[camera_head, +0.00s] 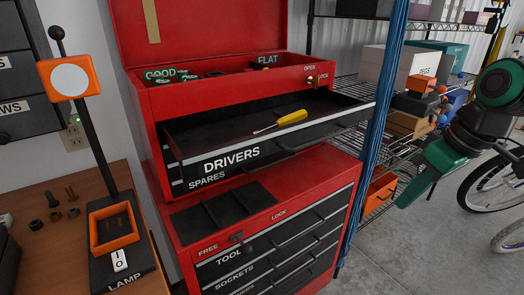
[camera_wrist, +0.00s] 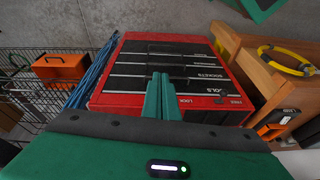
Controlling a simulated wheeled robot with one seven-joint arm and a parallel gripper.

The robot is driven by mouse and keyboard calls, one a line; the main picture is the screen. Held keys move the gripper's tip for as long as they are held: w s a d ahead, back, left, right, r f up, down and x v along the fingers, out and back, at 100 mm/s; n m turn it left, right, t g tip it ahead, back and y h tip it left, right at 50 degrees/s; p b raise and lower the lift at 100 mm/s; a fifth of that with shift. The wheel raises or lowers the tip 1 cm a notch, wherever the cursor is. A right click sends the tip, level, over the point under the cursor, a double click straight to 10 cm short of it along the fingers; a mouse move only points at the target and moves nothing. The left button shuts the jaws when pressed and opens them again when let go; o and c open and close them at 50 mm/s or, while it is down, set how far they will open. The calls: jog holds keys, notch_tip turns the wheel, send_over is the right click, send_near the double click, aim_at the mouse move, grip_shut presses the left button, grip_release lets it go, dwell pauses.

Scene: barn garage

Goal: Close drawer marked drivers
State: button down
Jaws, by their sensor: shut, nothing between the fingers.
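The drawer marked DRIVERS (camera_head: 232,160) is pulled out of the red upper tool chest (camera_head: 225,92). A yellow-handled screwdriver (camera_head: 291,118) lies in it. Its dark front bears the white label and a bar handle. The SPARES drawer (camera_head: 207,181) just below looks shut. My gripper (camera_head: 402,204) is at the right, beyond the blue post and apart from the drawer. In the wrist view my gripper (camera_wrist: 158,92) has its green fingers together and empty, against a view of the red lower cabinet (camera_wrist: 125,100). The DRIVERS label is not visible there.
A blue cord-wrapped post (camera_head: 376,130) stands close to the drawer's right end. Wire shelving (camera_head: 345,84) with boxes is behind it. A wooden bench (camera_head: 75,235) with a lamp switch stands left. A bicycle (camera_head: 490,190) is far right. Some floor (camera_head: 420,255) is clear.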

jog(key=w+a+r+n+y, duration=0.25)
jog(key=a+r+n, duration=0.55)
jog(key=a, duration=0.4)
jog(key=n+y, duration=0.2)
jog(key=n, duration=0.8)
send_near(256, 155)
jog(key=s+d+r, duration=0.2)
jog(key=s, duration=0.4)
jog(key=shift+g, duration=0.3)
jog(key=shift+w+a+f, duration=0.85)
jog(key=shift+a+f, duration=0.4)
jog(key=shift+f, duration=0.1)
jog(key=shift+w+a+f, duration=0.85)
jog(key=shift+a+f, duration=0.35)
jog(key=shift+f, duration=0.15)
jog(key=shift+w+a+f, duration=0.85)
jog(key=shift+a+f, duration=0.4)
jog(key=shift+f, duration=0.1)
